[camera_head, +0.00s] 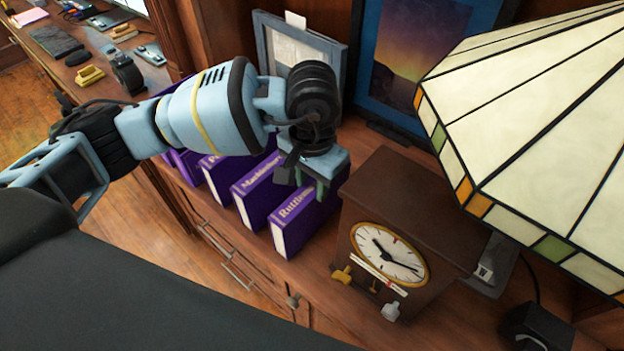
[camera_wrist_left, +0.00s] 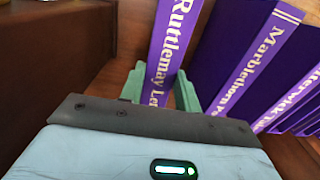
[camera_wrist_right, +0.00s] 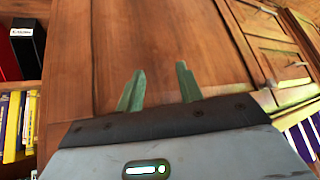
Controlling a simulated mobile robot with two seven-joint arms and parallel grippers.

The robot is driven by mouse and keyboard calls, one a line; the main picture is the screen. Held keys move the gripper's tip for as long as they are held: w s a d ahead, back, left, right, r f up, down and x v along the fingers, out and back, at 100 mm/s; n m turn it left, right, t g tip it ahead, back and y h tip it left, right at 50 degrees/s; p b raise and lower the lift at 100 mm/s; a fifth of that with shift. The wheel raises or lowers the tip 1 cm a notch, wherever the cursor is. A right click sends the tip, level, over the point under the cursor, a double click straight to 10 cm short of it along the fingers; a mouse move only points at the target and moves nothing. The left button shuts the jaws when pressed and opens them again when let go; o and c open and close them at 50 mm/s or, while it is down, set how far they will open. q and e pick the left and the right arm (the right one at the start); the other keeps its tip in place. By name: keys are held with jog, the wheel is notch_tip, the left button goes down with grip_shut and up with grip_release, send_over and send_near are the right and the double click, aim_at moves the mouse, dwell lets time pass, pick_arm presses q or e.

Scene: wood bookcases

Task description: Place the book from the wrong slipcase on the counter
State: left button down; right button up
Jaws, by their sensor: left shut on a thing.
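A row of purple books or slipcases with white titles stands on the wooden counter (camera_head: 312,262). The one at the clock end, the "Ruttlemay" book (camera_head: 292,226), is upright. My left gripper (camera_head: 318,185) reaches down from above to its top. The left wrist view shows its green fingers on both sides of the Ruttlemay spine (camera_wrist_left: 168,45), shut on it. The "Marblethorn" volume (camera_head: 258,187) stands beside it, and my left arm partly hides the others. My right gripper (camera_wrist_right: 159,88) shows only in the right wrist view, fingers apart and empty, before a wooden panel.
A brown clock (camera_head: 390,252) stands just right of the books. A stained-glass lamp (camera_head: 545,130) fills the right side. Picture frames (camera_head: 300,45) stand behind. Small items, including a yellow block (camera_head: 90,76), lie on the far left counter. Yellow books (camera_wrist_right: 20,118) show in the right wrist view.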

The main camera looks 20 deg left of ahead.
pick_arm(q)
jog(key=shift+f, duration=0.15)
jog(key=c, duration=1)
grip_release()
notch_tip(320, 180, up, 12)
jog(key=shift+r, duration=0.2)
